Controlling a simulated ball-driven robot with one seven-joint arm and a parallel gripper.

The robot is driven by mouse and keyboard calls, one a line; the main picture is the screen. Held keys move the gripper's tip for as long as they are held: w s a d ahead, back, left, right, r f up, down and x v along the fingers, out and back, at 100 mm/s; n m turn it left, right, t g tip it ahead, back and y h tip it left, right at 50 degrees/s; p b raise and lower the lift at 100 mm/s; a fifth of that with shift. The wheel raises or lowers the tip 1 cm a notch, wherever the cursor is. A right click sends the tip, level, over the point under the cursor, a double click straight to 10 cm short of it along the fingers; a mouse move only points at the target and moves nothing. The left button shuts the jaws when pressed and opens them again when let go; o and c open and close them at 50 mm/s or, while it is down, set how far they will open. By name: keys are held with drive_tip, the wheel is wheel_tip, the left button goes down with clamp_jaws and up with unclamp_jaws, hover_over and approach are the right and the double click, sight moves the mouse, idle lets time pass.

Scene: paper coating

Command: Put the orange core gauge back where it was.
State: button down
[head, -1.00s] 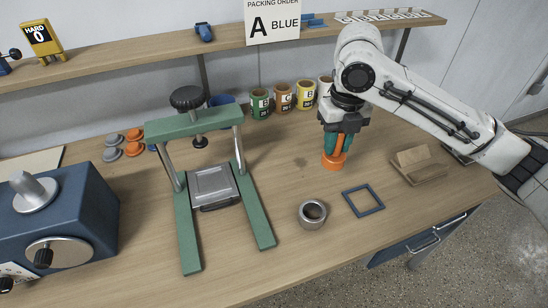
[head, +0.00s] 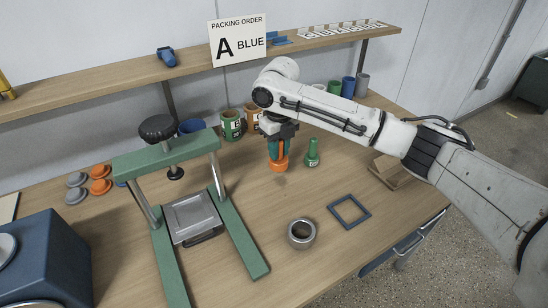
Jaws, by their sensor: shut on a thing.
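The orange core gauge (head: 279,165) is upright in my gripper (head: 278,149), which points down with its teal fingers shut on the gauge's upper part. The gauge's orange base shows below the fingers. It is at or just above the wooden bench; I cannot tell whether it touches. A green gauge (head: 312,154) stands upright on the bench close to its right, apart from it. The fingers hide much of the orange gauge's upper part.
A green press (head: 231,225) stands to the left. A metal ring (head: 301,242) and a blue square frame (head: 349,211) lie in front. Coloured pots, including a green one (head: 231,126), stand behind. A wooden holder (head: 391,171) is at right. Bench between gauge and ring is clear.

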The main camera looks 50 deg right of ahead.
drive_tip(key=w+f, duration=0.2)
drive_tip(key=shift+d+f, duration=0.2)
drive_tip(key=shift+f, duration=0.1)
drive_tip(key=shift+f+p, duration=0.5)
drive_tip(key=shift+f, duration=1.05)
drive_tip(key=shift+f, duration=0.1)
drive_tip(key=shift+f, duration=0.15)
drive_tip(key=c, duration=0.9)
unclamp_jaws()
wheel_tip(320, 180, up, 13)
drive_tip(key=shift+f+b, duration=0.2)
drive_tip(key=shift+b, duration=0.6)
